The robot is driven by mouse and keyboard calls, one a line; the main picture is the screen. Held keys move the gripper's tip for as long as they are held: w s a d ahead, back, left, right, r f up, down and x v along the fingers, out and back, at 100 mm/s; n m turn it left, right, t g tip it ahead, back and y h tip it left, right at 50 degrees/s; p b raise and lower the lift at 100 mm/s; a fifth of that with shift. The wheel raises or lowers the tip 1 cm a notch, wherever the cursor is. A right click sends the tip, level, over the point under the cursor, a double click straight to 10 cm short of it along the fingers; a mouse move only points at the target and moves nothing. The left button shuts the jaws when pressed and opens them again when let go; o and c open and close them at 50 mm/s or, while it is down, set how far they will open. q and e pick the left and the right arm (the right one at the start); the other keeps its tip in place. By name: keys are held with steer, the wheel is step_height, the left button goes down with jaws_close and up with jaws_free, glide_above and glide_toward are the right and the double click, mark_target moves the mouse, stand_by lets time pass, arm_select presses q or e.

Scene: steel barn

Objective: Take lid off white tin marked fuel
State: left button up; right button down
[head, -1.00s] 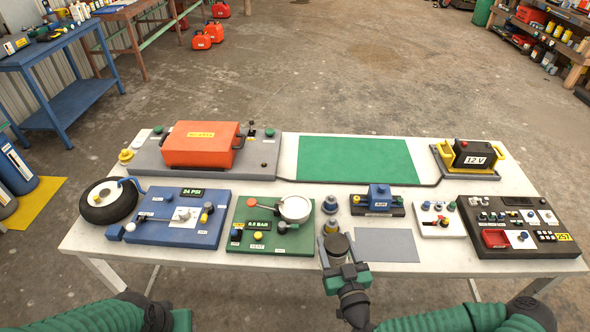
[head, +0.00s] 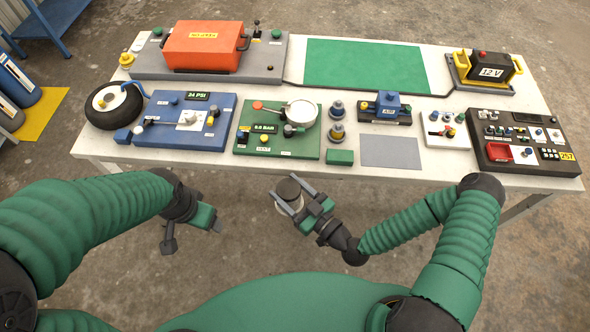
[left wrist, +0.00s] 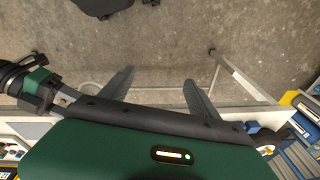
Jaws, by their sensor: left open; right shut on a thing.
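My right gripper (head: 300,200) is shut on a small round tin (head: 282,209), held in the air in front of the table. The tin has a pale side and a dark round lid (head: 289,190), which sits on top. No marking is readable on it from here. My left gripper (head: 195,226) hangs to the left of the tin, apart from it, over the floor. The left wrist view shows its two fingers (left wrist: 158,85) spread with nothing between them. I cannot make out the tin in that view.
The white table (head: 350,178) carries a blue panel (head: 165,138), a green panel (head: 270,150), a grey mat (head: 390,151), a green block (head: 340,157) and a black console (head: 550,160). A large green mat (head: 365,65) is bare. Open floor lies before the table.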

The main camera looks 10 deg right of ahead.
arm_select(q)
steer(key=shift+o, duration=0.4)
steer(key=d+m, duration=0.1)
steer(key=m, duration=0.2)
steer(key=w+d+f+m+g, duration=0.1)
steer(key=d+m, duration=0.1)
steer(key=m, duration=0.1)
steer(key=d+m, duration=0.1)
steer(key=m, duration=0.2)
steer(key=shift+w+d+f, duration=0.15)
steer(key=shift+w+d, duration=0.15)
step_height(320, 180, up, 4)
steer(key=m+g, duration=0.1)
steer(key=m, duration=3.2)
glide_above(291, 185)
step_height(291, 185, down, 8)
steer(key=shift+s+d+r, duration=0.1)
steer(key=shift+c, duration=0.3)
steer(key=c, duration=1.4)
steer(key=n, duration=0.3)
